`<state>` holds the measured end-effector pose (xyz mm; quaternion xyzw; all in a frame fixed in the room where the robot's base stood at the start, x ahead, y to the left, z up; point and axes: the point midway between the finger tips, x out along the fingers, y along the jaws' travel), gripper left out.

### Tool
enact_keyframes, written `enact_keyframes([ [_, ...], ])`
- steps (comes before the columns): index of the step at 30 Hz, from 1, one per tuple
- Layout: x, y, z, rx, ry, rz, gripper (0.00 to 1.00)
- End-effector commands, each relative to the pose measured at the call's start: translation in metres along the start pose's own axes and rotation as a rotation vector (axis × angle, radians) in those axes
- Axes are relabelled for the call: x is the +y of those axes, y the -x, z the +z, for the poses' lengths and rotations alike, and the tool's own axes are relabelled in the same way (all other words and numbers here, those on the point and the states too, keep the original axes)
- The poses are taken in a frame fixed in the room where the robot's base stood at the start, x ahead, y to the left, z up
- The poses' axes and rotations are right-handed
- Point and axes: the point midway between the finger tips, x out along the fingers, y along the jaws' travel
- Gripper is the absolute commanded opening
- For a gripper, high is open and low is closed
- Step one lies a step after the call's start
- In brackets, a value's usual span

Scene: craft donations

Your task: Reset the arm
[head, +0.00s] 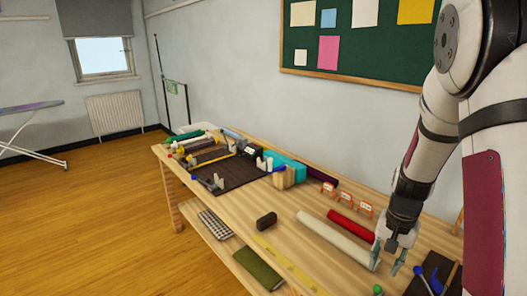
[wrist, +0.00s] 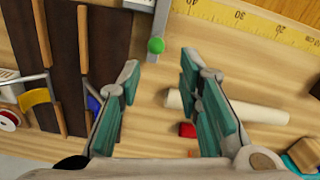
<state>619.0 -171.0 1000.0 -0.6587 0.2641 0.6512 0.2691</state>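My gripper (head: 388,262) hangs at the right part of the wooden table (head: 285,210), with my arm coming down from the upper right. In the wrist view my gripper (wrist: 160,72) is open, its two teal-padded fingers apart with nothing between them but bare wood below. A cream roll (head: 337,238) and a red roll (head: 350,224) lie to the left of my gripper in the head view. The cream roll also shows beyond the right finger in the wrist view (wrist: 245,110), partly hidden by it. A green ball tip (wrist: 156,45) shows just past the fingertips.
A dark tray (head: 440,268) with wooden strips lies close to my gripper on the right. A yellow ruler (wrist: 255,25) runs along the table. A dark brown block (head: 266,220) and small orange-framed cards (head: 345,198) stand farther left. Crowded craft goods fill the far end.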

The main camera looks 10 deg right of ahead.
Motion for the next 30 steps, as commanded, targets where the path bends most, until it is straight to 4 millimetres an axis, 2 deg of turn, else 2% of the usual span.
enact_keyframes([
  [5,-0.021,0.051,0.022,0.042,0.092,-0.059,0.32],
  [9,-0.036,0.098,0.053,0.085,0.201,-0.108,0.32],
  [15,-0.044,0.156,0.102,0.159,0.359,-0.157,0.32],
  [24,-0.031,0.216,0.180,0.295,0.587,-0.187,0.32],
  [30,-0.015,0.234,0.221,0.384,0.704,-0.181,0.32],
])
